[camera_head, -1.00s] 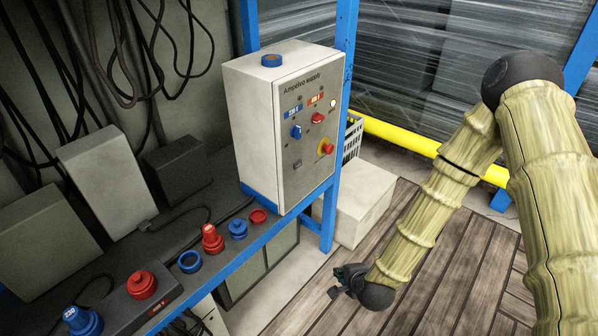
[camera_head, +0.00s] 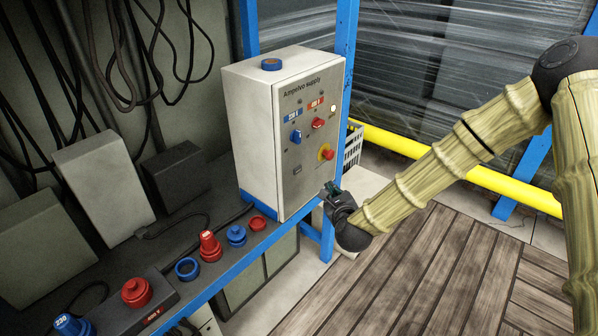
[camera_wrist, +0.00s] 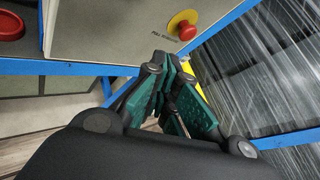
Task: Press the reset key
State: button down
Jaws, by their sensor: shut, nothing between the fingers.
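The grey supply cabinet (camera_head: 250,130) stands on the bench, its front panel (camera_head: 312,95) titled "Ampelvo supply". The panel carries a blue knob (camera_head: 296,137), a red knob (camera_head: 318,124), a white round button or lamp (camera_head: 333,108), a small dark rectangular piece (camera_head: 297,170) and a red mushroom button on yellow (camera_head: 327,153). No reset label is readable, so I cannot tell which is the reset key. My gripper (camera_head: 331,191) is shut and empty, just off the panel's lower right corner. In the wrist view its teal fingers (camera_wrist: 167,66) lie below the mushroom button (camera_wrist: 185,27).
Red and blue sockets and plugs (camera_head: 209,246) line the bench front, along a blue rail (camera_head: 222,283). A blue post (camera_head: 346,60) stands right of the cabinet, with a grey crate (camera_head: 353,148) behind it. The wooden floor (camera_head: 420,270) at right is clear.

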aim_at(298, 170)
jog(key=w+a, duration=0.5)
jog(key=a, duration=0.2)
dwell(0.6)
jog(key=shift+w+a, duration=0.15)
jog(key=shift+a, duration=0.05)
dwell(1.2)
jog(key=shift+w+a+b, duration=0.2)
jog(key=shift+b, duration=0.15)
jog(key=shift+w+a, duration=0.15)
jog(key=shift+a, duration=0.15)
dwell(0.9)
jog(key=shift+s+d, duration=0.45)
jog(key=shift+d, duration=0.15)
jog(key=shift+d, duration=0.1)
